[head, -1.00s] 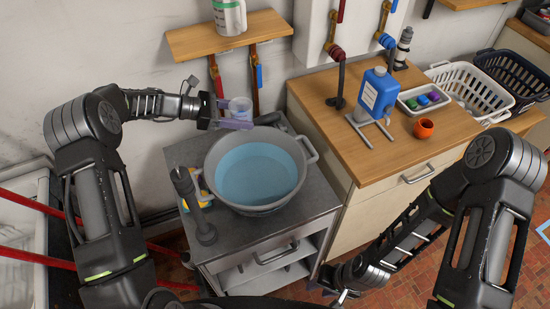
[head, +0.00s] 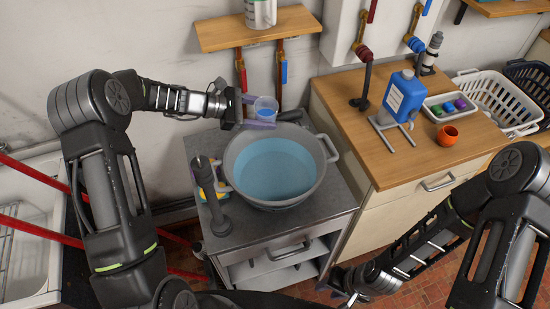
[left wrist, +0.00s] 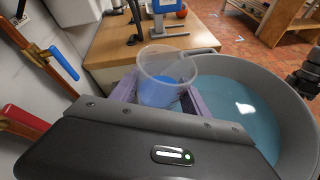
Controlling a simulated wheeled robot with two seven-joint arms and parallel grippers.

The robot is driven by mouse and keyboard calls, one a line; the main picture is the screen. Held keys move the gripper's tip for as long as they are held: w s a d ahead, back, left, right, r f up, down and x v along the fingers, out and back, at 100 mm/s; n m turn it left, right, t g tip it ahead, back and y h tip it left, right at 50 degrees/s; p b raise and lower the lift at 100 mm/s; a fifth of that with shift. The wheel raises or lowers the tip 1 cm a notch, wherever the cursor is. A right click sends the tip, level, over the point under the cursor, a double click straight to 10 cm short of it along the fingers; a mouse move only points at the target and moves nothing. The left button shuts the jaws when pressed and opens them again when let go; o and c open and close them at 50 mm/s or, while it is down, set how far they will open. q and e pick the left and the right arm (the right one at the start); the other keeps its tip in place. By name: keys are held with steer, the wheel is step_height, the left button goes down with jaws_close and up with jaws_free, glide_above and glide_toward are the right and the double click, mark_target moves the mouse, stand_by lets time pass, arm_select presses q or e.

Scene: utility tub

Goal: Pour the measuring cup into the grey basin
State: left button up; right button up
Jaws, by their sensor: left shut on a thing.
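The measuring cup (head: 265,108) is a clear cup with some blue liquid in it. My left gripper (head: 262,112) is shut on it and holds it at the back rim of the basin. The cup looks upright or only slightly tilted. In the left wrist view the cup (left wrist: 165,72) sits between the two purple fingers, beside the basin. The grey basin (head: 233,190) holds blue water and stands on a grey metal cart; it also shows in the left wrist view (left wrist: 225,62). My right gripper (head: 350,288) is low at the bottom, right of the cart; its jaws are too small to judge.
A dark upright tool (head: 208,190) stands on the cart (head: 325,222) left of the basin. A wooden shelf (head: 230,37) and pipes are behind the cup.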

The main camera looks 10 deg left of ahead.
arm_select(q)
steer(key=shift+s+f+m+t+b, duration=0.3)
steer(key=shift+f+b, duration=0.15)
steer(key=shift+b, duration=0.3)
steer(key=s+m+t+b, duration=0.1)
steer(key=b, duration=0.4)
steer(key=s+d+f+m+t+y+b, duration=0.1)
steer(key=m+b, duration=0.1)
steer(key=b, duration=0.3)
steer(key=shift+s+d+f+m, duration=0.15)
steer(key=shift+d+f+m, duration=0.05)
steer(key=shift+f+m, duration=0.1)
steer(key=shift+r+m+t+b, duration=0.4)
steer(key=shift+t+b, duration=0.2)
steer(key=shift+b, duration=0.7)
steer(key=shift+s+r+m+t+b, duration=0.1)
steer(key=shift+r+m+t+b, duration=0.45)
steer(key=shift+b, duration=0.75)
steer(key=shift+r+m+t+b, duration=0.2)
steer(key=shift+m+b, duration=0.55)
steer(key=shift+b, duration=0.55)
